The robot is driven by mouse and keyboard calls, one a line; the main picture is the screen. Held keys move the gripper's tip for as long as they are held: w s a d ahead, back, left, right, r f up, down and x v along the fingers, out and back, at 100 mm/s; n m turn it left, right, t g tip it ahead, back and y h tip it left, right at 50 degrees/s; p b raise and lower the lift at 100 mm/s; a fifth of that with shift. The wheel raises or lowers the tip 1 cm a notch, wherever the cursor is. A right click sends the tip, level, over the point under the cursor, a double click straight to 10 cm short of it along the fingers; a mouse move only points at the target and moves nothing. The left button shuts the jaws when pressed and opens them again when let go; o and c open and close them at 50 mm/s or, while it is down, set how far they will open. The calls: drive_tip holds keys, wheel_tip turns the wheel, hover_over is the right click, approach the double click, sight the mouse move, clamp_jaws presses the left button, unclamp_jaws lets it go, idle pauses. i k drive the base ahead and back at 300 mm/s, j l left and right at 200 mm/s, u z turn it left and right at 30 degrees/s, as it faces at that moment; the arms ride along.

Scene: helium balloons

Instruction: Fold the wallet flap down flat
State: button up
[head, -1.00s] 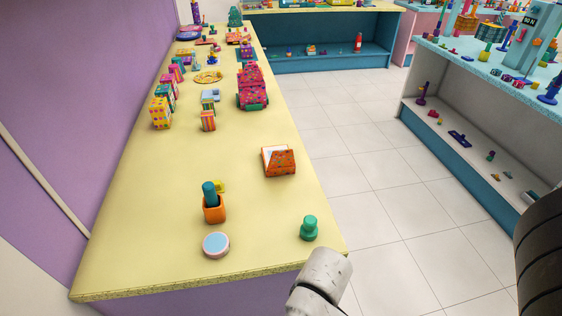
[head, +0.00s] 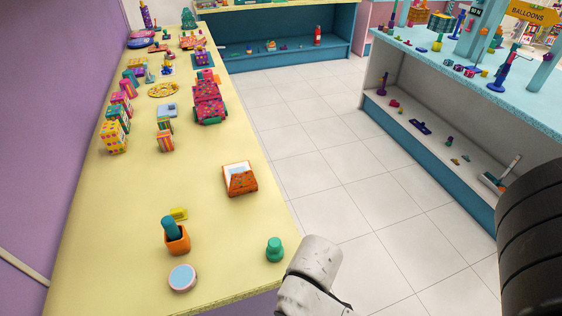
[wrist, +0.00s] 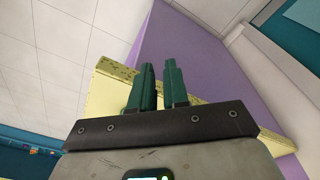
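The orange patterned wallet (head: 242,185) lies on the yellow counter, near its right edge, in the head view. A white inner face (head: 236,174) shows on its far side, and an orange panel slants across the near side. I cannot tell from here how steeply the flap stands. My gripper (wrist: 158,68) shows in the wrist view with two green fingers, a narrow gap between them and nothing held. It points at the counter's speckled edge and purple side. The wallet is not in the wrist view, and my gripper is not in the head view.
An orange cup (head: 177,240) with a dark teal item, a round blue-topped tin (head: 183,278) and a green knob-like piece (head: 275,249) stand nearer than the wallet. A pink dotted object (head: 208,100) and colourful boxes stand farther back. Tiled floor (head: 330,150) is clear on the right.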

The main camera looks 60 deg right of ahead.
sight(245, 180)
drive_tip(key=l+z, duration=0.8)
